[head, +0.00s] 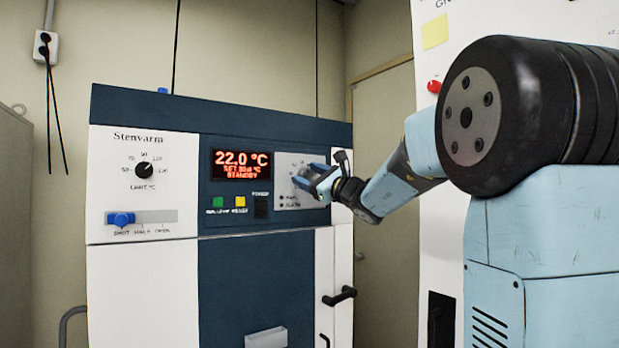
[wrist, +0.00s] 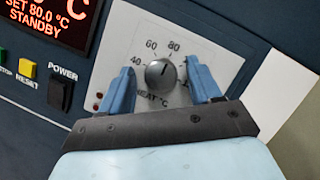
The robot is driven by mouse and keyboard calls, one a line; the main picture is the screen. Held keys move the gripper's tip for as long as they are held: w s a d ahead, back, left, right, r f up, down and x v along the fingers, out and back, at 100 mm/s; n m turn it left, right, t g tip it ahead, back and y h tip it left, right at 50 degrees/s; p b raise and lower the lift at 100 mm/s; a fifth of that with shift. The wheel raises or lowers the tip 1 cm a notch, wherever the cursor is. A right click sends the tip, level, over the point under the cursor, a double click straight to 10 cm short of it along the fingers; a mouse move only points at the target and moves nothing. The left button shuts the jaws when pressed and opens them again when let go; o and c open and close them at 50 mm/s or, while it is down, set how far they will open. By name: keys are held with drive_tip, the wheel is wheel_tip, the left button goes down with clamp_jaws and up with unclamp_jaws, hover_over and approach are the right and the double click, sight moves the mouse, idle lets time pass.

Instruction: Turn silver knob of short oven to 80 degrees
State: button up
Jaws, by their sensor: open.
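The silver knob (wrist: 160,73) sits on a pale panel marked HEAT °C, with 40, 60 and 80 printed around it. Its dark pointer line aims up, close to the 80 mark. The display (wrist: 48,22) reads SET 80.0 °C and STANDBY in the wrist view. My gripper (wrist: 160,66) is open, one blue finger on each side of the knob with a visible gap to it. In the head view my gripper (head: 305,178) is at the right of the short oven (head: 145,290) front and largely hides the knob.
A black LIMIT °C knob (head: 144,170) and a blue slider (head: 121,219) are on the oven's left panel. Green (head: 218,202) and yellow (head: 240,201) buttons and a black POWER switch (wrist: 60,93) lie left of the silver knob. A dark door handle (head: 339,296) sticks out below my gripper.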

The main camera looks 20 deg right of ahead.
drive_tip(key=v, duration=1.4)
drive_tip(key=shift+w, duration=0.1)
drive_tip(key=shift+a, duration=0.1)
drive_tip(key=s+a+f+n+g, duration=1)
drive_tip(key=s+a+f+n, duration=0.1)
drive_tip(key=s+a+f, duration=0.25)
drive_tip(key=s+d+f+n+g+h, duration=0.3)
drive_tip(key=s+d+f+n+h, duration=0.4)
drive_tip(key=s+f+n+h, duration=0.4)
drive_tip(key=shift+s+f+n, duration=0.3)
drive_tip(key=shift+s+f, duration=0.5)
drive_tip(key=shift+f, duration=0.15)
